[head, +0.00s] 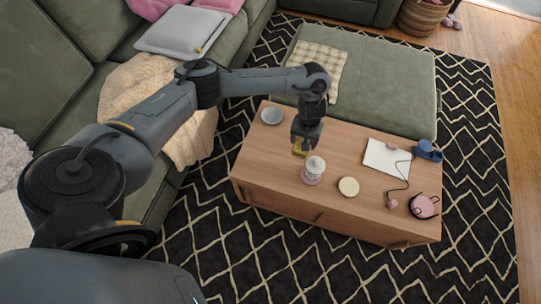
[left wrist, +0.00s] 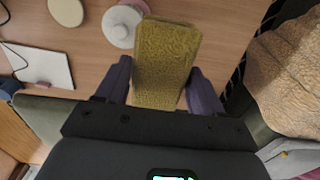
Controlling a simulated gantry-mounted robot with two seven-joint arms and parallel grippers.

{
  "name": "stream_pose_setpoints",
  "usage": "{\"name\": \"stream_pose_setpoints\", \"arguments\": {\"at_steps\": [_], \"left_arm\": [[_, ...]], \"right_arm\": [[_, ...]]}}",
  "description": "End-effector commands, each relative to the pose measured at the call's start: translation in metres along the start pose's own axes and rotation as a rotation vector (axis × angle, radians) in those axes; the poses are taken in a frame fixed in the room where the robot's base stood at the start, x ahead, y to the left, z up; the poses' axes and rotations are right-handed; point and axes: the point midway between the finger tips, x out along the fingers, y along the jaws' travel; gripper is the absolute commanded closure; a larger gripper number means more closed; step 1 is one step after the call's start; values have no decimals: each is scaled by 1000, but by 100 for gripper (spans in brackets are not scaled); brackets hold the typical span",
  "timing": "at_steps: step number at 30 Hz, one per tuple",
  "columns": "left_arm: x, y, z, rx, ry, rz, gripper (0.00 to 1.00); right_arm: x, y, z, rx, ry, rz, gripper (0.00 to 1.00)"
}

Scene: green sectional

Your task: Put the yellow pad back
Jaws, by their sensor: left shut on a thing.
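My left gripper (head: 303,140) is above the wooden coffee table (head: 262,160), shut on the yellow pad (head: 298,149). In the left wrist view the pad (left wrist: 165,62) is a textured yellow block between the two purple-grey fingers of the gripper (left wrist: 160,85), with its far end reaching beyond them. In the head view the pad is mostly hidden by the gripper. It appears to be held off the tabletop, close to a white and pink round container (head: 313,168). My right gripper is in neither view.
On the table are a grey bowl (head: 272,116), a cream disc (head: 348,187), a white flat sheet or book (head: 387,158), a blue cup-like object (head: 427,151) and a pink and black item (head: 424,207). The green ottoman (head: 390,85) and sofa (head: 85,35) stand around it.

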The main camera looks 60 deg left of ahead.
Motion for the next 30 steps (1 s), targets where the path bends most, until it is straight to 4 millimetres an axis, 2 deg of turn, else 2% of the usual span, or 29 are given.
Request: {"name": "stream_pose_setpoints", "arguments": {"at_steps": [1,6,9,15,23,30], "left_arm": [[26,-12,8,-15,-8,-3,66],[67,-36,24,-45,-7,-2,66],[84,-46,34,-53,-6,-1,66],[108,-60,48,-55,-4,0,66],[131,-77,54,-56,-2,-1,66],[162,-118,39,-57,-1,-4,66]], "right_arm": [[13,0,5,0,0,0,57],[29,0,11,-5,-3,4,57],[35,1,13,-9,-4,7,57],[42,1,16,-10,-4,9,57],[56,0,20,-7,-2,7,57],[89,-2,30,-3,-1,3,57]]}}
